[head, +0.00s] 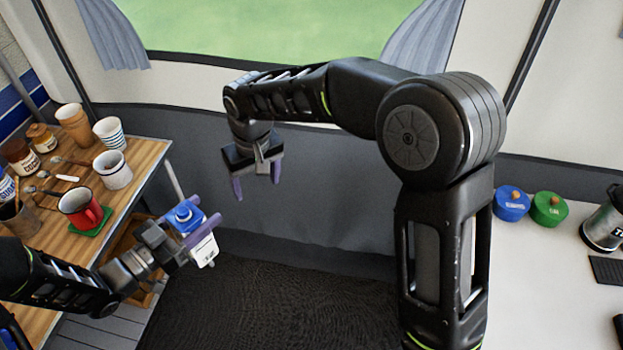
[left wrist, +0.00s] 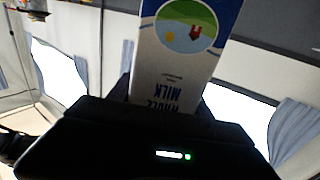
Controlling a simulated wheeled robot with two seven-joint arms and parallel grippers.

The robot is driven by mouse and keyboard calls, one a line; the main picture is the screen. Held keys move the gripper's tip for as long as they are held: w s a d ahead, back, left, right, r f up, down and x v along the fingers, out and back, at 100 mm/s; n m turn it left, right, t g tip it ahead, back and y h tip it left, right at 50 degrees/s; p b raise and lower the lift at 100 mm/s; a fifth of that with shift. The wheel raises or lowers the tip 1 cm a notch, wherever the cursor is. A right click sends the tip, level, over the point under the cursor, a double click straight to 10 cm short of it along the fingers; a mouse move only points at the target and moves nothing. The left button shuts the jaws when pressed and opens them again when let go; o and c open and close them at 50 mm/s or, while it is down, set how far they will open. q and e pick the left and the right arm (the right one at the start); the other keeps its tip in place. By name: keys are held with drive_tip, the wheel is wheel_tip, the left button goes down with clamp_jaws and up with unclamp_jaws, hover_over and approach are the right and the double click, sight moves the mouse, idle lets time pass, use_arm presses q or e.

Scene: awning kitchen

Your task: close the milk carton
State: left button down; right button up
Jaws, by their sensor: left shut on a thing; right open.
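The milk carton (head: 204,251) is white with a blue top and a round blue spout or cap (head: 183,213) facing up toward the head camera. I cannot tell whether the spout is open or capped. My left gripper (head: 188,226) is shut on the carton, its purple fingers on either side, and holds it off the table's right edge. In the left wrist view the carton (left wrist: 178,65) stands between the fingers with "WHOLE MILK" print upside down. My right gripper (head: 257,181) is open and empty, pointing down, above and to the right of the carton, apart from it.
A wooden table (head: 150,155) at left holds a red mug (head: 82,208) on a green mat, other cups, jars and spoons. A white counter (head: 540,290) at right holds a blue pot (head: 511,204), a green pot (head: 549,209) and a kettle (head: 603,225). Dark floor lies between.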

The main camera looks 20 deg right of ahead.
drive_tip(key=s+d+f+m, duration=0.1)
drive_tip(key=d+f+m, duration=0.2)
drive_tip(key=d, duration=0.9)
drive_tip(key=shift+s+d+f, duration=0.15)
drive_tip(key=shift+s+d, duration=0.1)
drive_tip(key=shift+s, duration=0.05)
drive_tip(key=s+a+f+g+y, duration=0.1)
drive_tip(key=s+a+f, duration=0.35)
drive_tip(key=f, duration=0.45)
drive_tip(key=s+a+f+y, duration=0.1)
drive_tip(key=s+a+f, duration=0.35)
drive_tip(key=f, duration=0.45)
drive_tip(key=s+a+f+y, duration=0.1)
drive_tip(key=s+a+f, duration=0.3)
drive_tip(key=s, duration=0.4)
drive_tip(key=s+a+f+y, duration=0.1)
drive_tip(key=s+a+f, duration=0.3)
drive_tip(key=s, duration=0.3)
drive_tip(key=shift+s+f+m, duration=0.3)
drive_tip(key=shift+s+f, duration=0.05)
drive_tip(key=shift+f, duration=0.4)
